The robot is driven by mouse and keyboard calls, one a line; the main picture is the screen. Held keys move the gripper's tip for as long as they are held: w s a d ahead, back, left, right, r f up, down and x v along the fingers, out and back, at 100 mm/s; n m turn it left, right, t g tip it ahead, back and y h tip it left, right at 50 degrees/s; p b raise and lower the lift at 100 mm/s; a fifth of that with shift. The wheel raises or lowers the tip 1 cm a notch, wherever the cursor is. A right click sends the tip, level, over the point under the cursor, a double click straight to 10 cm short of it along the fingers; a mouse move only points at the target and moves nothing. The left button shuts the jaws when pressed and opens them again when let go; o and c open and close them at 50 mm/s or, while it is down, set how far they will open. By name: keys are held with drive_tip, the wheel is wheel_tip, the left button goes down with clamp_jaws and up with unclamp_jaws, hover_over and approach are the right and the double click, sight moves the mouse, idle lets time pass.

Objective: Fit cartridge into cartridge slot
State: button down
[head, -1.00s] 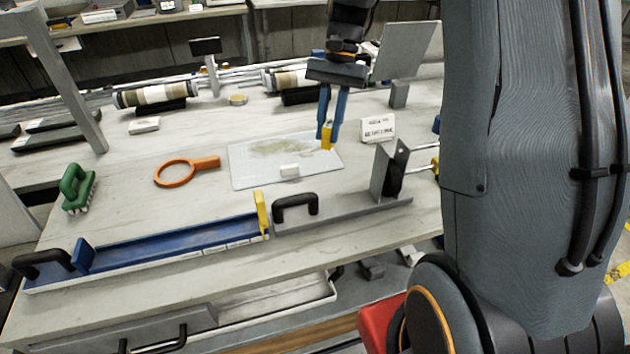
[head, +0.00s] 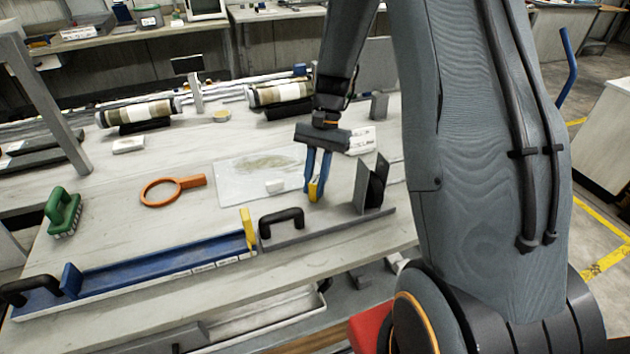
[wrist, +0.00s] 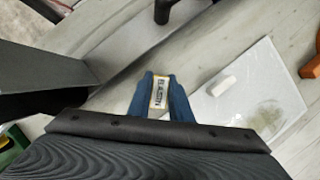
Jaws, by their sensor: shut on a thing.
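My gripper (head: 314,190) is shut on a small yellow block (head: 313,191), which I take to be the cartridge. In the wrist view the block (wrist: 158,95) sits between the blue fingertips (wrist: 160,98) and bears a pale label with dark letters. It hangs by the right front edge of the white sheet; I cannot tell its height above the bench. To its right is a grey fixture (head: 335,227) with a black handle, upright plates and a dark gap (head: 376,190) between them. No cartridge slot can be made out for certain.
A long blue tray (head: 165,265) with a yellow end piece (head: 247,230) lies along the front edge. A white sheet (head: 235,190) bears a small white block (head: 274,187). An orange ring tool (head: 165,190) and a green brush (head: 62,212) lie left. Striped cores (head: 140,112) stand behind.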

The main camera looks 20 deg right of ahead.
drive_tip(key=shift+f, duration=0.2)
drive_tip(key=c, duration=1.6)
unclamp_jaws()
